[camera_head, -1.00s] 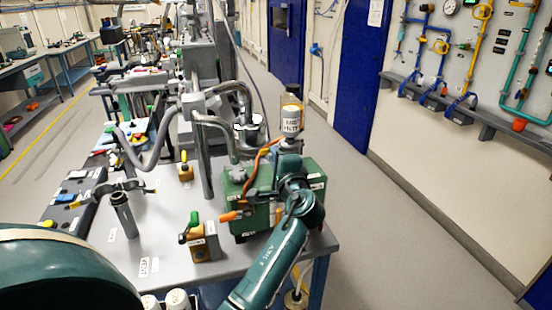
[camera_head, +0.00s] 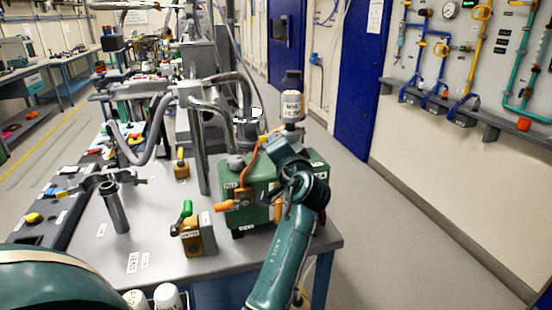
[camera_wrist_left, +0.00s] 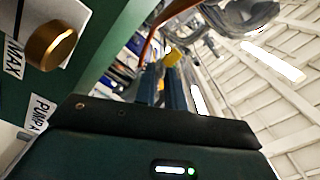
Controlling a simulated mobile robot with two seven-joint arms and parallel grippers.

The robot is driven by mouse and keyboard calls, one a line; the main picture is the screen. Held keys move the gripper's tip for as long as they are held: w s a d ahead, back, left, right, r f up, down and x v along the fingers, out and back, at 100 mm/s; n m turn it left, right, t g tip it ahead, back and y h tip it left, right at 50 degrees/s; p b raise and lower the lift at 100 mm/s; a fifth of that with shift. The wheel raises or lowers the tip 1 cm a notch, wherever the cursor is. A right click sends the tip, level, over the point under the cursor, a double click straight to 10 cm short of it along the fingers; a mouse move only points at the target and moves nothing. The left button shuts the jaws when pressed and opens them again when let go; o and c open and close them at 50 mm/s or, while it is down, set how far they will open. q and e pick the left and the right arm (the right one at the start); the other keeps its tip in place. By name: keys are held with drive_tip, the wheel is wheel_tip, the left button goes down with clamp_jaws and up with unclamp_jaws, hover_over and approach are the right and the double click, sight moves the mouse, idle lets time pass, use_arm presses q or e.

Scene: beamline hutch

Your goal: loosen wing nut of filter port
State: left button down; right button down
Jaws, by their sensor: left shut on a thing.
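The green pump (camera_head: 239,183) stands on the grey table. An upright bottle with a pale label (camera_head: 292,104) rises behind it. My left gripper (camera_head: 266,142) is over the top of the pump, largely hidden by its own wrist. In the left wrist view, its two dark fingers (camera_wrist_left: 162,85) are shut on a small yellow piece (camera_wrist_left: 171,58) at their tips. This could be the wing nut, but its wings cannot be made out. The filter port is hidden behind the hand. My right gripper is not in view.
An orange hose (camera_head: 251,160) runs close to the hand. A brass knob (camera_wrist_left: 51,45) beside a MAX label is near the wrist. Metal pipes (camera_head: 203,130) rise to the left. The floor at right is clear.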

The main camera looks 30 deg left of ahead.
use_arm(q)
drive_tip(key=shift+f+n+b, duration=0.25)
drive_tip(key=shift+n+b, duration=0.65)
drive_tip(key=shift+n, duration=0.1)
drive_tip(key=shift+n+b, duration=0.9)
drive_tip(key=shift+b, duration=0.05)
drive_tip(key=shift+n+b, duration=0.85)
drive_tip(key=shift+n, duration=0.15)
drive_tip(key=shift+n+b, duration=0.7)
drive_tip(key=shift+n, duration=0.1)
drive_tip(key=shift+w+d+r+n+b, duration=0.1)
drive_tip(key=shift+r+n+b, duration=0.05)
drive_tip(key=shift+n+b, duration=0.95)
drive_tip(key=shift+n, duration=0.5)
drive_tip(key=shift+r, duration=0.15)
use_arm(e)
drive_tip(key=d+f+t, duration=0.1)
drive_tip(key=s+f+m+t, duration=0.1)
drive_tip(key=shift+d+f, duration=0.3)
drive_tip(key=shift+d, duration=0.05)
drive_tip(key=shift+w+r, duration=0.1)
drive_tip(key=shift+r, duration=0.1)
